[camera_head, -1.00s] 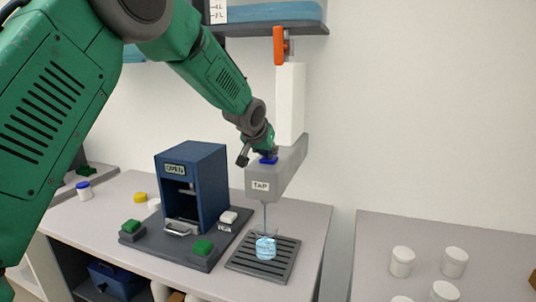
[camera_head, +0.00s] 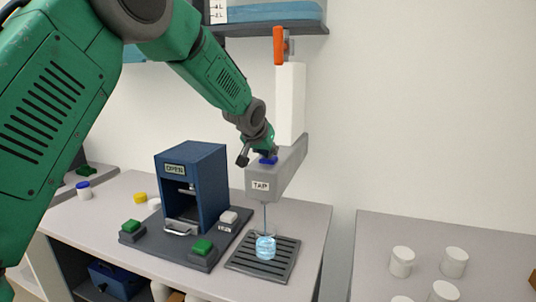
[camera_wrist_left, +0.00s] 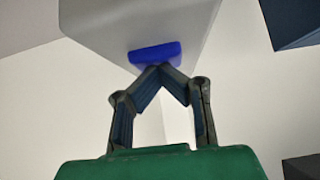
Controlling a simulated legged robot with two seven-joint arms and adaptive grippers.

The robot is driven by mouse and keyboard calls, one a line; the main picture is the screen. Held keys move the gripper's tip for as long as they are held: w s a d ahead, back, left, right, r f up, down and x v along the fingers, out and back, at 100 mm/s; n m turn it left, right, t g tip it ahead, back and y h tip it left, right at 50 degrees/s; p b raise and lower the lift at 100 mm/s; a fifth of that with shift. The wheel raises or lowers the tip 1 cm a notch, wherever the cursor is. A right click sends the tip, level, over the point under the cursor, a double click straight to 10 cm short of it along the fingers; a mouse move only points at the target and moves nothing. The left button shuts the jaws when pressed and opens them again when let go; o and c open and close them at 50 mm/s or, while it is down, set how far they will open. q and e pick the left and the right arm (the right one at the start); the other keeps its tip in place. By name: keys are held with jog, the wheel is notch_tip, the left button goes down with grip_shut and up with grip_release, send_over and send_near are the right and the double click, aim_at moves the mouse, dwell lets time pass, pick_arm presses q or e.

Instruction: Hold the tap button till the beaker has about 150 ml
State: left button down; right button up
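The button also shows in the left wrist view (camera_wrist_left: 155,53). My left gripper (camera_wrist_left: 157,68) is shut with its fingertips together and nothing between them. The tips are at the button and appear to touch it. In the head view the left gripper (camera_head: 257,152) reaches down onto the tap from the left. A thin stream falls from the tap into the beaker (camera_head: 265,248), which holds light blue liquid. The beaker's volume marks are too small to read. My right gripper is not in view.
The beaker stands on a dark slatted drip tray (camera_head: 278,271). A blue box labelled OPEN (camera_head: 206,170) stands to the left on a dark base with green buttons (camera_head: 203,246). White jars (camera_head: 402,261) stand on the right table. An orange lever (camera_head: 279,46) is above the tap.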

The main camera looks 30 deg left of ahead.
pick_arm(q)
jog(key=shift+s+f, duration=0.15)
jog(key=shift+f, duration=0.1)
jog(key=shift+r+p, duration=0.35)
jog(key=shift+p, duration=0.1)
jog(key=r+p, duration=0.3)
jog(key=r, duration=0.1)
jog(key=shift+w+r, duration=0.15)
jog(key=shift+w, duration=0.05)
jog(key=shift+s+r+b, duration=0.4)
jog(key=shift+s+b, duration=0.2)
jog(key=shift+s, duration=0.2)
jog(key=b+v, duration=0.1)
jog(key=v, duration=0.7)
jog(key=shift+d, duration=0.2)
jog(key=shift+w+a, duration=0.1)
jog(key=shift+a, duration=0.05)
